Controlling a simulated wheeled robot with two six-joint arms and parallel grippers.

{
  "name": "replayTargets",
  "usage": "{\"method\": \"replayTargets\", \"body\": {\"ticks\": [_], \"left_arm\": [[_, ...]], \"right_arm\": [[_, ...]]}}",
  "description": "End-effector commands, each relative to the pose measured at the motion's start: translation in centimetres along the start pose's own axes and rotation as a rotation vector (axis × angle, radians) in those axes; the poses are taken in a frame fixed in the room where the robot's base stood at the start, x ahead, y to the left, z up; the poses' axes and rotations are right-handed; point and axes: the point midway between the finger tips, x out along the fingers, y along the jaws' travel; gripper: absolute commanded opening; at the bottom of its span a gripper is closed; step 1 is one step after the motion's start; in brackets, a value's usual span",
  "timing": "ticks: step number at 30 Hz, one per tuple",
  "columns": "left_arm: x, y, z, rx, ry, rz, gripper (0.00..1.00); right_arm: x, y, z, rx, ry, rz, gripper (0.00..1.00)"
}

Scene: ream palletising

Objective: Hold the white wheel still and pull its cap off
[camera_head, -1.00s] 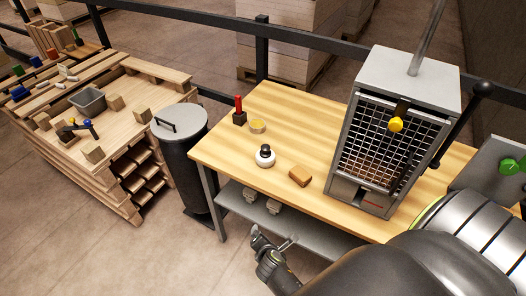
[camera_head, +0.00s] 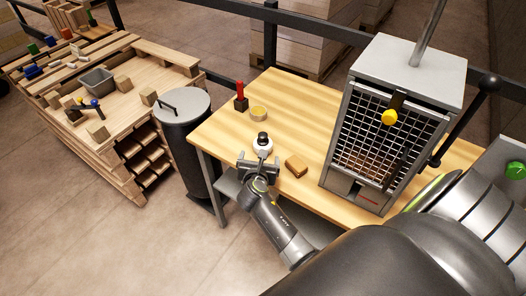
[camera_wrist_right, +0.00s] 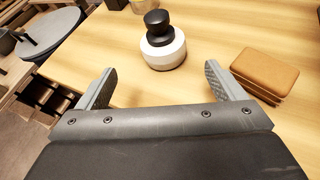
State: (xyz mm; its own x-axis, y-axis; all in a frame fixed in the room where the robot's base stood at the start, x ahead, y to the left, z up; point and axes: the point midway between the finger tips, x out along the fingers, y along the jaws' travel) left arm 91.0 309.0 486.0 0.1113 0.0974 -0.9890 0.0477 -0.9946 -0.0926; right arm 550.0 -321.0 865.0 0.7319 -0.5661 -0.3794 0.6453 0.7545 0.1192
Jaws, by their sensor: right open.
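The white wheel (camera_head: 263,148) stands on the wooden table near its front edge, with a black knob-shaped cap (camera_head: 263,137) on top. In the right wrist view the wheel (camera_wrist_right: 163,52) and its cap (camera_wrist_right: 157,24) show just beyond the fingertips, centred between them. My right gripper (camera_head: 259,163) is open and empty at the table's front edge, close in front of the wheel and apart from it. Its two fingers (camera_wrist_right: 160,80) are spread wide in the wrist view. My left gripper is not in view.
A brown block (camera_head: 296,166) lies right of the wheel. A yellow round tin (camera_head: 258,113) and a red-handled item (camera_head: 240,98) stand behind. A large grey caged machine (camera_head: 390,130) fills the table's right side. A grey lidded bin (camera_head: 180,130) stands left of the table.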

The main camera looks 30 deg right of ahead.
Motion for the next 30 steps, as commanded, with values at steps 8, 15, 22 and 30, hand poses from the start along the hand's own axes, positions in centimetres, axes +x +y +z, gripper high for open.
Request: {"method": "replayTargets", "body": {"ticks": [8,15,22,30], "left_arm": [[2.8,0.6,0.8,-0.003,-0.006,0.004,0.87],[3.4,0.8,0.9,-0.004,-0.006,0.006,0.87],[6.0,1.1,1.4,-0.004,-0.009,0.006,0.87],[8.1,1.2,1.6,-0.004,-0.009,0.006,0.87]], "right_arm": [[3.4,0.0,-0.3,0.000,0.000,0.000,0.90],[4.2,-0.1,-0.2,0.001,0.001,0.000,0.90],[6.4,-0.6,-0.6,0.001,-0.001,0.000,0.90],[8.7,-0.7,-0.3,0.001,0.000,0.000,0.90]]}}
